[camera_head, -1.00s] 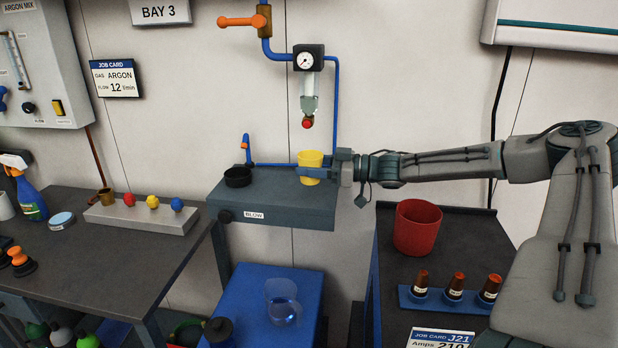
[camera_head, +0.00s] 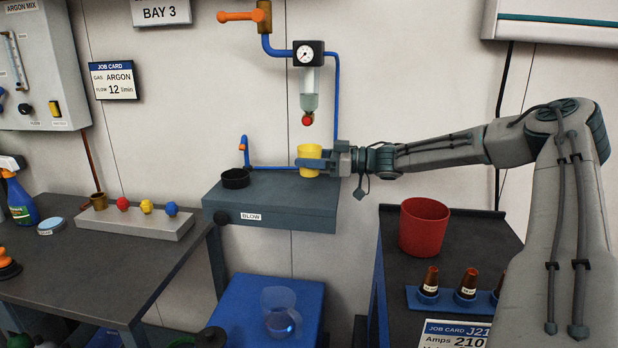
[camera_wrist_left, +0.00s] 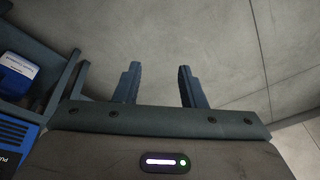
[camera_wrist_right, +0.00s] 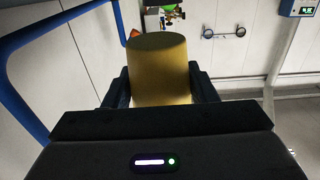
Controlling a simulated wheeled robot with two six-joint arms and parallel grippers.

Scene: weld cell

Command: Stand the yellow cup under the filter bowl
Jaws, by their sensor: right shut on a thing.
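The yellow cup (camera_head: 309,152) is upright in my right gripper (camera_head: 318,162), at the back right of the grey shelf marked BLOW (camera_head: 275,200). Whether its base touches the shelf is unclear. In the right wrist view the cup (camera_wrist_right: 158,70) fills the space between both fingers (camera_wrist_right: 160,92). The clear filter bowl (camera_head: 310,101), with a red knob (camera_head: 307,119) at its bottom, hangs above the cup with a gap between them. My left gripper (camera_wrist_left: 159,82) shows only in the left wrist view, open and empty.
A black round dish (camera_head: 236,179) and a blue pipe with an orange-tipped tap (camera_head: 245,150) are left of the cup. A red bucket (camera_head: 424,228) stands on the right cart. A clear jug (camera_head: 281,312) stands on the blue surface below. The shelf's front is clear.

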